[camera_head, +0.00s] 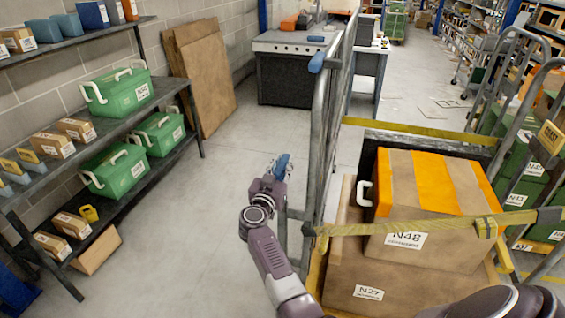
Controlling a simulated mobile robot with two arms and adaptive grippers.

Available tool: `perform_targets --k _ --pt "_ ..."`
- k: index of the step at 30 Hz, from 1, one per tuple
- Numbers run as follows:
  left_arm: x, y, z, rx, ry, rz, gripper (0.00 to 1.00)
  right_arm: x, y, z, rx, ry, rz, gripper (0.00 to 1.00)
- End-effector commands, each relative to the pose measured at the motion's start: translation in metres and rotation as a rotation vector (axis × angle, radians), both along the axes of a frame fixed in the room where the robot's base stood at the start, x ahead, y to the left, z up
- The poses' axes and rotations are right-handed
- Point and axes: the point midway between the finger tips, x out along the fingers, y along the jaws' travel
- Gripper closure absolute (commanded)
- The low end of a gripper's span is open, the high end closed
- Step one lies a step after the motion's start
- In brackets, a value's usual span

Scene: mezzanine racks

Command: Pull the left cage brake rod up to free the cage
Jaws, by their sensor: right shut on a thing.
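The left roll cage (323,140) stands right of centre, with tall grey bars and a blue grip (317,62) at the top of its left post. Two cartons are inside, the upper one (425,188) with orange tape and label N48, the lower one (352,275) with label N27. My right gripper (281,172) is just left of the cage's side bars. It is shut on a small blue piece that looks like the brake rod's grip; the rod itself is mostly hidden behind my gripper and wrist. My left gripper is not in view.
A shelf rack (160,99) with green crates and small boxes stands at the left. Brown boards (204,75) lean on the wall. A grey workbench (290,45) stands at the back. Another cage (520,150) is at the right. The floor between rack and cage is clear.

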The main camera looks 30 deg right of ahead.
Motion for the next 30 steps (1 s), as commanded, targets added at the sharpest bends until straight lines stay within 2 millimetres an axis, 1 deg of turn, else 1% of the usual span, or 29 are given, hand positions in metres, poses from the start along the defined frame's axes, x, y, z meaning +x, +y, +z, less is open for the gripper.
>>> perform_targets --k 1,6,7,11,18,22,26,30 --pt "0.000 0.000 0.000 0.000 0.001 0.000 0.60 0.002 -0.001 0.011 -0.012 -0.015 0.001 1.00" --pt "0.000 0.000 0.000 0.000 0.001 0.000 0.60 0.003 -0.001 0.011 -0.012 -0.015 0.002 1.00" --pt "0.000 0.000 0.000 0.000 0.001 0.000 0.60 0.003 -0.001 0.011 -0.013 -0.015 0.002 0.75" --pt "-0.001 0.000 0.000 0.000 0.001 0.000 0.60 0.002 -0.001 0.009 -0.010 -0.011 0.002 0.61" --pt "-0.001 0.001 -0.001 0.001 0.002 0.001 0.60 0.001 0.000 0.005 -0.005 -0.006 0.001 0.61" --pt "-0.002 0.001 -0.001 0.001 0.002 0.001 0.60 0.001 0.000 0.010 -0.002 -0.008 0.001 0.61" --pt "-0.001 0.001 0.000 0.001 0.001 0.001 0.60 0.001 0.000 0.029 -0.001 -0.011 0.000 0.61" --pt "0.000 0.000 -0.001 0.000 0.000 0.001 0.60 0.001 0.000 0.057 0.000 -0.013 0.000 0.61"
